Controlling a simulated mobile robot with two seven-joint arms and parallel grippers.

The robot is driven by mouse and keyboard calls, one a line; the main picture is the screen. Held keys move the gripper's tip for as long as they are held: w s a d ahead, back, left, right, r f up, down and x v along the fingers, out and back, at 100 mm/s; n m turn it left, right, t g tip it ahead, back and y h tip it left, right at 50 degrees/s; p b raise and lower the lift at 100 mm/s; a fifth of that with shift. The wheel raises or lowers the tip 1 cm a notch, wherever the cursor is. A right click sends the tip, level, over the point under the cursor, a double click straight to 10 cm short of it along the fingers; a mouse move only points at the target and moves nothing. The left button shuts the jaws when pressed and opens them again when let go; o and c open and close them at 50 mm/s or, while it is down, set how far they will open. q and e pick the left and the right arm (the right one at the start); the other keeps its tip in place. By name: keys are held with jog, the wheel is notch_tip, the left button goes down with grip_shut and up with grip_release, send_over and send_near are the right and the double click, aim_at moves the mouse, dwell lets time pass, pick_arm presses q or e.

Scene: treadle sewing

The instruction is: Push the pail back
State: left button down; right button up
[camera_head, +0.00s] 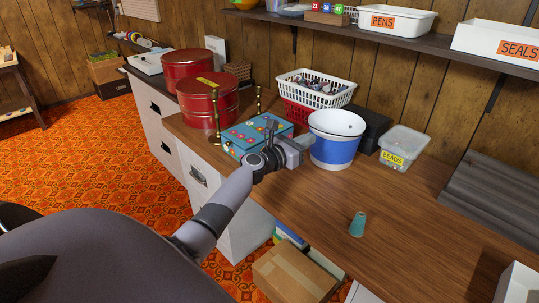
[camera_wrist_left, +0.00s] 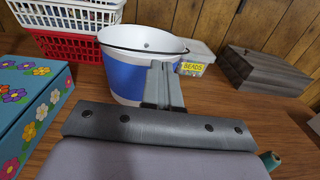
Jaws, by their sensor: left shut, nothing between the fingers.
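The pail (camera_head: 333,150) is white with a wide blue band and stands upright on the wooden counter (camera_head: 300,195). It also shows in the left wrist view (camera_wrist_left: 126,78), with its white rim and open top facing up. My left gripper (camera_head: 304,143) is at the pail's near left side, its fingers pointing toward the pail. In the left wrist view my left gripper (camera_wrist_left: 165,72) is shut and empty, and its fingers cover part of the pail's right side. I cannot tell whether the fingertips touch the pail. My right gripper is not in view.
Behind the pail are a white basket (camera_head: 314,88), a dark box (camera_head: 373,130) and a beads bin (camera_head: 403,147). A flowered blue box (camera_head: 258,133) and red tins (camera_head: 208,103) stand left. A teal cone (camera_head: 357,224) stands in front, right of the arm.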

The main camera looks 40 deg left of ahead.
pick_arm(q)
jog(key=s+a+p, duration=0.1)
jog(key=s, duration=0.9)
jog(key=shift+s+a+p, duration=0.15)
jog(key=shift+a+p, duration=0.05)
jog(key=shift+p, duration=0.1)
jog(key=shift+f, duration=0.1)
jog(key=s+d+f+m+g, duration=0.4)
jog(key=s+d+f+m, duration=0.6)
jog(key=f+m, duration=0.5)
jog(key=s+d+f+m+g, duration=0.1)
jog(key=s+d+m, duration=0.4)
jog(key=m, duration=0.6)
jog(key=s+d+f+m+g, duration=0.2)
jog(key=s+d+m, duration=0.3)
jog(key=s+m, duration=0.5)
jog(key=shift+s+d+f+m, duration=0.2)
jog(key=shift+f+m, duration=0.2)
jog(key=shift+f, duration=0.5)
